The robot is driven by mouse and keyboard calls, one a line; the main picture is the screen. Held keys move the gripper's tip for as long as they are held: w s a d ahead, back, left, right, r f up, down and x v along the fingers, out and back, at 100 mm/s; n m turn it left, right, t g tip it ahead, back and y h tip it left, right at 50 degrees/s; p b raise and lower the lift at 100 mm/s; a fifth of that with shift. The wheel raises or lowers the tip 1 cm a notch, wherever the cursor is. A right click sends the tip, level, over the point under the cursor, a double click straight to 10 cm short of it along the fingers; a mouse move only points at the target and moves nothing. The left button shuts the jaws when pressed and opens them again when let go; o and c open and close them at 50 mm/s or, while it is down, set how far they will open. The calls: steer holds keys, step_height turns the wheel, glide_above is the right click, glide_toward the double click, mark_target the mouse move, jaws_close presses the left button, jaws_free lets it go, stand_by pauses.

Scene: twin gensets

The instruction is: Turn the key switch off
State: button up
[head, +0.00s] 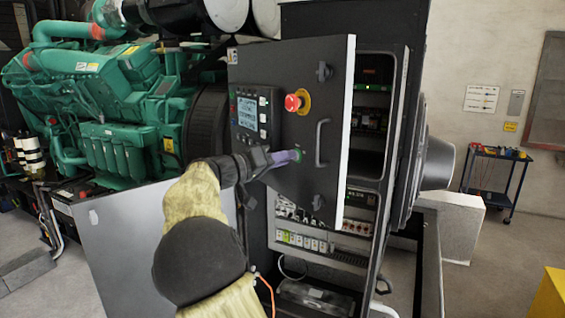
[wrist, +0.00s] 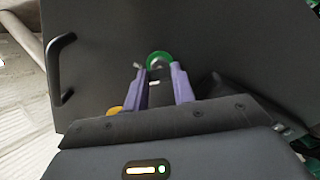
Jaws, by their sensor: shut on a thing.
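The key switch (head: 299,152) is on the black door of the open control cabinet, to the left of the door handle and below the red emergency stop. In the wrist view, its green ring (wrist: 160,57) shows just beyond my fingertips. My gripper (head: 295,155) reaches the door from the left with purple fingers. In the wrist view, the two fingers of my gripper (wrist: 157,77) come up on either side of the switch's middle and are shut on its key. The key is mostly hidden between them, so its turn position cannot be told.
The black door (head: 270,200) stands swung open, with a display panel (head: 250,115), a red emergency stop (head: 292,103) and a handle (head: 320,142). The cabinet interior (head: 365,170) is open to its right. A green engine (head: 110,100) stands at left. A tool cart (head: 495,170) is at far right.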

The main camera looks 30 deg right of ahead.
steer(key=n, duration=1)
steer(key=shift+f, duration=0.15)
stand_by(0.4)
steer(key=o, duration=1)
steer(key=shift+a, duration=0.15)
steer(key=a+b, duration=0.1)
steer(key=a, duration=0.4)
steer(key=s+a+b, duration=0.1)
steer(key=a+b, duration=0.1)
steer(key=a, duration=0.4)
steer(key=s+a+b, duration=0.1)
steer(key=a, duration=0.5)
steer(key=shift+s, duration=0.2)
